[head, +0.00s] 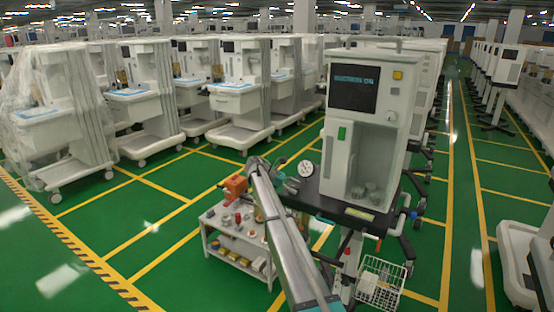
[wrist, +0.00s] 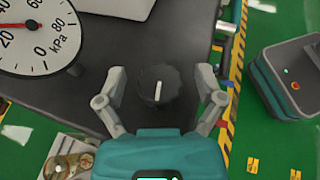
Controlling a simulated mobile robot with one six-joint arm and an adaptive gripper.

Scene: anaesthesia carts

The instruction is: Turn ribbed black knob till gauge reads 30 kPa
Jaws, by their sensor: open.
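The ribbed black knob (wrist: 159,86), with a white line on top, is on the dark panel in the wrist view. The white line runs nearly up and down in the picture. My gripper (wrist: 161,77) is open, one finger on each side of the knob, with gaps between the fingers and the knob. The round white gauge (wrist: 40,38), marked kPa, is at upper left and partly cut off. In the head view the gauge (head: 306,168) stands at the cart's left edge, too small to read.
The white cart unit (head: 367,120) with a dark screen stands behind the gauge. A small white trolley (head: 238,255) with loose parts is to the left. A wire basket (head: 379,285) hangs below. A teal-sided box (wrist: 290,77) sits on the green floor at right in the wrist view.

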